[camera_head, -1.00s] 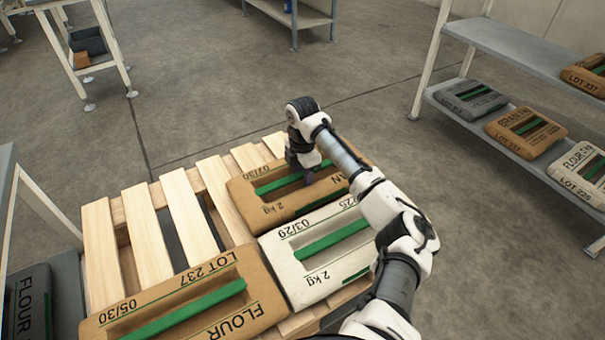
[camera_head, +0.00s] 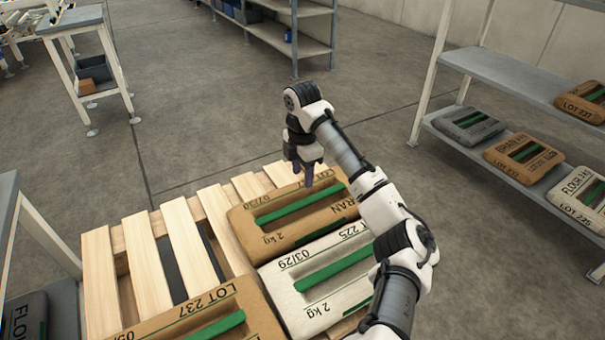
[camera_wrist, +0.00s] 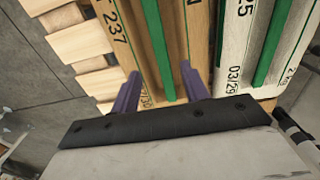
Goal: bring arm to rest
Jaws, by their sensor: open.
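My gripper (camera_head: 303,172) is open and empty, fingers pointing down above the far end of the brown bran sack (camera_head: 322,223) on the pallet. In the wrist view its two purple fingers (camera_wrist: 158,95) stand apart, with the brown sack (camera_wrist: 181,35) and its green strip below and beyond them. My arm reaches out over the pallet from the lower right, bent at the wrist. The sack lies flat on the wooden pallet (camera_head: 147,262), apart from the fingers as far as I can see.
A white sack (camera_head: 335,303) and a brown flour sack (camera_head: 205,318) also lie on the pallet. A shelf (camera_head: 520,65) with several sacks stands at the right. A grey sack (camera_head: 62,312) is at the lower left. A small table (camera_head: 75,20) stands at the back left. The floor beyond the pallet is clear.

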